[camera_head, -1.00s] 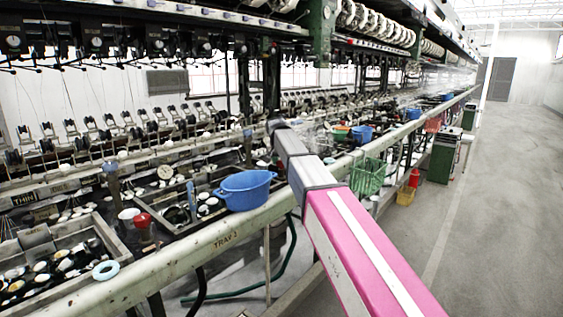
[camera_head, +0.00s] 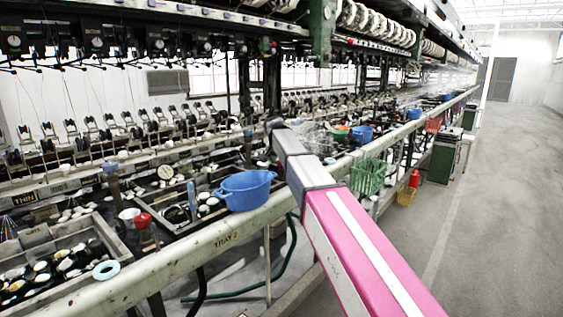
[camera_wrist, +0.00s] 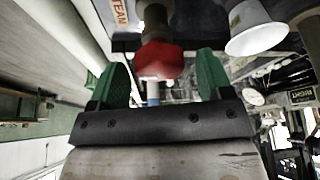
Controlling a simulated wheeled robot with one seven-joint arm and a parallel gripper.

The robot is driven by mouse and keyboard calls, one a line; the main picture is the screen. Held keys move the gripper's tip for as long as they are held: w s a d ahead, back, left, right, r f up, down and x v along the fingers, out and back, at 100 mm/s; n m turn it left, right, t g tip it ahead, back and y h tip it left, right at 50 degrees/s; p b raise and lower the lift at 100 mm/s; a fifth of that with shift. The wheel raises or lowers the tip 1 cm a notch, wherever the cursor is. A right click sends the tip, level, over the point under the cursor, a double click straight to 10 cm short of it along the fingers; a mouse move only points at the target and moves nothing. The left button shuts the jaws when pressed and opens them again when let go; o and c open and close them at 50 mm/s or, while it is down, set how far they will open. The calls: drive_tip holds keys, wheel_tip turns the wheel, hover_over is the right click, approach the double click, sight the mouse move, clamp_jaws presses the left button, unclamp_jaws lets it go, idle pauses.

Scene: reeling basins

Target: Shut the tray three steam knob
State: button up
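A red knob (camera_wrist: 160,62) shows close up in the wrist view, beside a panel lettered "STEAM" (camera_wrist: 120,12). My gripper (camera_wrist: 164,80) is open, its two green fingers standing apart on either side of the knob. A gap shows between the knob and each finger, so nothing is gripped. In the head view my pink and grey arm reaches over the rail, and the gripper and this knob are hidden. Another red knob (camera_head: 143,220) stands at the left, near the rail part marked "TRAY 2" (camera_head: 226,240).
A white cup (camera_wrist: 256,28) is close to the right finger in the wrist view. In the head view a blue basin (camera_head: 245,190) sits on the rail (camera_head: 190,258), and a green basket (camera_head: 368,177) hangs beyond my arm. The aisle floor at the right is clear.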

drive_tip(key=v, duration=1)
drive_tip(key=shift+r, duration=0.4)
drive_tip(key=shift+s+a, duration=0.1)
idle(0.8)
